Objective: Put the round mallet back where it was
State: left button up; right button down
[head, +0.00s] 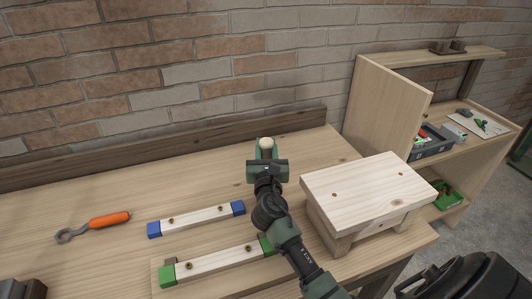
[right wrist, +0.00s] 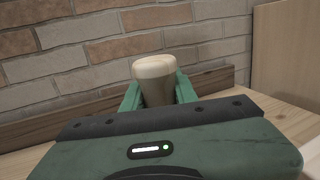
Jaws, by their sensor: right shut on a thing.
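My right gripper (head: 266,149) is over the back of the workbench, close to the low back board. It is shut on a pale, round-topped thing (head: 266,143), which looks like the round mallet. In the right wrist view this thing (right wrist: 156,78) is a beige cylinder with a lighter top, upright between the two green fingers (right wrist: 158,92). Its lower part is hidden behind the gripper body, so I cannot tell whether it touches the bench. My left gripper is not in view.
A small wooden stool (head: 365,190) stands right of my right arm. A blue-ended bar (head: 197,219), a green-ended bar (head: 215,262) and an orange-handled tool (head: 95,226) lie on the bench. A shelf unit (head: 385,105) is at the right. The bench's back left is clear.

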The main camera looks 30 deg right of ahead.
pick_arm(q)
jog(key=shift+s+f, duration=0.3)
pick_arm(e)
jog(key=shift+f, duration=0.7)
jog(key=shift+f, duration=0.2)
jog(key=c, duration=1.1)
grip_release()
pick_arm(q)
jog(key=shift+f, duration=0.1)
pick_arm(e)
jog(key=shift+s+a, duration=0.1)
jog(key=shift+s, duration=0.05)
pick_arm(q)
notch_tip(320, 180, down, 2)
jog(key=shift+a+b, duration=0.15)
jog(key=shift+b, duration=1)
pick_arm(e)
jog(key=r+v, duration=0.1)
jog(key=v, duration=1)
jog(key=shift+s+a+f, duration=0.15)
jog(key=shift+s+f, duration=0.2)
jog(key=shift+f, duration=0.05)
